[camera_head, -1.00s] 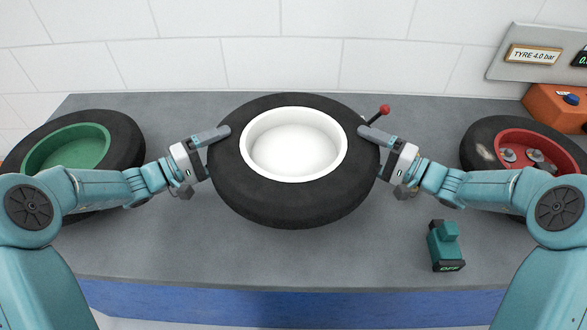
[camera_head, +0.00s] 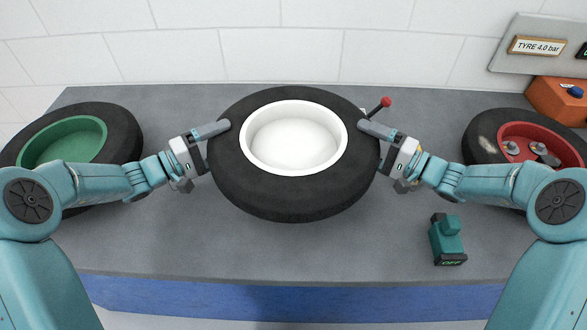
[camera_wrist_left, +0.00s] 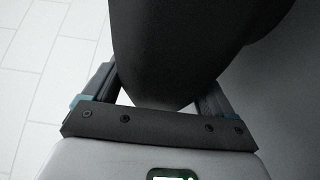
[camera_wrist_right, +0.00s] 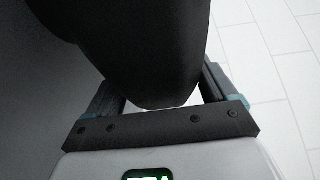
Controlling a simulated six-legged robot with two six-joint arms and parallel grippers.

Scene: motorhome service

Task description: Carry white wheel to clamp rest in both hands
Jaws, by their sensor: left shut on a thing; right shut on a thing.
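The white wheel (camera_head: 293,200), a black tyre with a white rim, is in the middle of the head view. My left gripper (camera_head: 222,127) is shut on the left side of its tyre. My right gripper (camera_head: 368,127) is shut on the right side. In the left wrist view the tyre (camera_wrist_left: 170,45) sits between the two fingers, and in the right wrist view the tyre (camera_wrist_right: 150,50) does too. The wheel appears held level above the bench. The clamp rest is not clearly visible; a red-knobbed lever (camera_head: 384,103) shows behind the wheel at right.
A green-rimmed wheel (camera_head: 122,135) lies at the left and a red-rimmed wheel (camera_head: 482,145) at the right of the grey bench (camera_head: 180,255). A teal tool (camera_head: 447,240) stands at the front right. An orange box (camera_head: 556,100) and a tyre pressure sign (camera_head: 537,46) are at the back right.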

